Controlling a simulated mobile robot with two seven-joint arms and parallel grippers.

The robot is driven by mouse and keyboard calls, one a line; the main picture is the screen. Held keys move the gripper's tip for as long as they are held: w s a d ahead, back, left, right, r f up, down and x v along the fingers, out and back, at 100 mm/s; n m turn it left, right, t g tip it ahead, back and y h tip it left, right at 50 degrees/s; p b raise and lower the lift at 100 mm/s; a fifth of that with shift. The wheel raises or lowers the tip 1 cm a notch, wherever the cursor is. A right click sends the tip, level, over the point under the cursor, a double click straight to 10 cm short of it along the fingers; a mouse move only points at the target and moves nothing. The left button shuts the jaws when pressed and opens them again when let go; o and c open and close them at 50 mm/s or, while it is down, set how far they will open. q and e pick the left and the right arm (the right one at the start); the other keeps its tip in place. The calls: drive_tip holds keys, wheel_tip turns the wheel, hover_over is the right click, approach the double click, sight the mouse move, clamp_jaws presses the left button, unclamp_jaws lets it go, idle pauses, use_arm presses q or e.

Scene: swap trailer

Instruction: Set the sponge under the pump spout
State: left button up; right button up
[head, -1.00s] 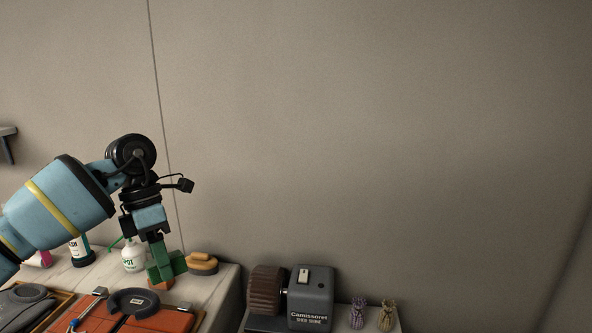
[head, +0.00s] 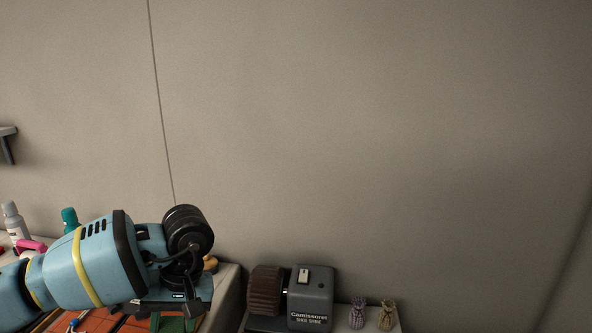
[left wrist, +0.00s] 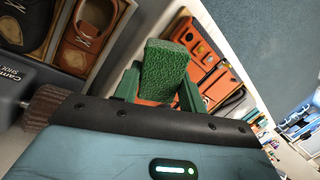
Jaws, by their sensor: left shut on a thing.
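My left gripper (head: 174,321) is low at the bottom edge of the head view, mostly hidden by my own wrist. In the left wrist view its green fingers (left wrist: 187,97) are shut on a green, rough-textured block, the sponge (left wrist: 163,70). An orange-brown surface lies beyond the sponge. The pump bottle with its spout is hidden behind my left arm in the head view, so I cannot tell how the sponge stands to it. My right gripper is in neither view.
A grey shoe-shine machine (head: 311,297) and two small tied pouches (head: 357,313) stand right of the counter. A teal bottle (head: 69,221) and a grey bottle (head: 14,222) stand at the left. The left wrist view shows a brown shoe (left wrist: 91,32) in a box.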

use_arm(q)
drive_tip(key=f+m, duration=0.1)
drive_tip(key=m, duration=0.1)
drive_tip(key=s+m+t, duration=0.1)
drive_tip(key=shift+s+d+f+m, duration=0.15)
drive_tip(key=shift+f+m, duration=0.25)
drive_tip(key=s+f, duration=0.3)
drive_tip(key=s, duration=0.5)
idle(1.2)
